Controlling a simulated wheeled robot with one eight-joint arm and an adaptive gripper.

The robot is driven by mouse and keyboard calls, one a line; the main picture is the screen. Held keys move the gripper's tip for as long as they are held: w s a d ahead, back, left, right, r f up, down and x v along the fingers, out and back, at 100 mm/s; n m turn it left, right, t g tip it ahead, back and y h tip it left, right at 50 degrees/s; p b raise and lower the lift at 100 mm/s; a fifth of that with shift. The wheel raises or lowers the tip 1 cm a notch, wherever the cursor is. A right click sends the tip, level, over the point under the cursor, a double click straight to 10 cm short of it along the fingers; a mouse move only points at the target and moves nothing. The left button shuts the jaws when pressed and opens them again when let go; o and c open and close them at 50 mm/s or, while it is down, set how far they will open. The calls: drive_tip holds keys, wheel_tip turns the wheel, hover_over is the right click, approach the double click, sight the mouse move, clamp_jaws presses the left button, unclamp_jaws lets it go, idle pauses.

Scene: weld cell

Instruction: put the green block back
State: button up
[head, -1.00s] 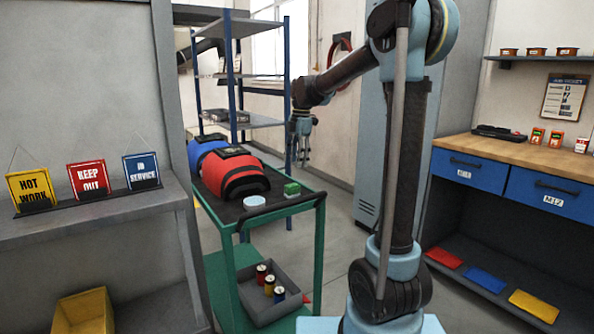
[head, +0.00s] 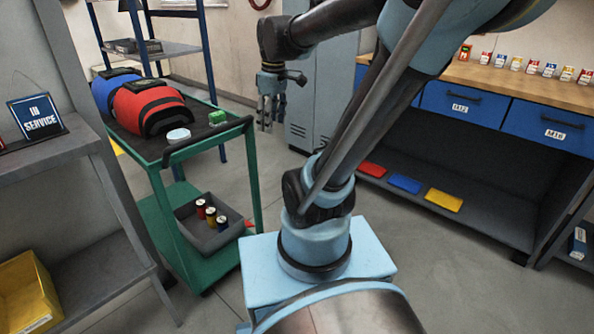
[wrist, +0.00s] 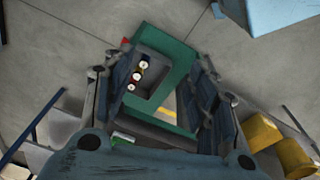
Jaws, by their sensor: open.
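The green block (head: 217,117) sits on the dark top of the green cart (head: 184,154), near its right end, beside a round pale blue-white tin (head: 178,135). In the wrist view a small green piece (wrist: 122,138) shows at the lower edge, partly hidden by my gripper. My gripper (head: 270,112) hangs to the right of the cart, apart from the block, with fingers pointing down. In the wrist view its fingers (wrist: 165,95) are spread with nothing between them.
Red and blue helmet-like bags (head: 150,106) stand on the cart. A grey bin (head: 228,232) with several small cans is on its lower shelf. A workbench (head: 500,85) with blue drawers is at right; a shelf with signs (head: 38,116) is at left.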

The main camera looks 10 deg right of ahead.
drive_tip(key=s+d+f+m+t, duration=0.1)
drive_tip(key=s+d+f+m, duration=0.4)
drive_tip(key=s+f+m, duration=0.4)
drive_tip(key=shift+s+f+m+h, duration=0.4)
drive_tip(key=shift+s+f, duration=1)
drive_tip(key=shift+f, duration=0.1)
drive_tip(key=shift+d, duration=0.1)
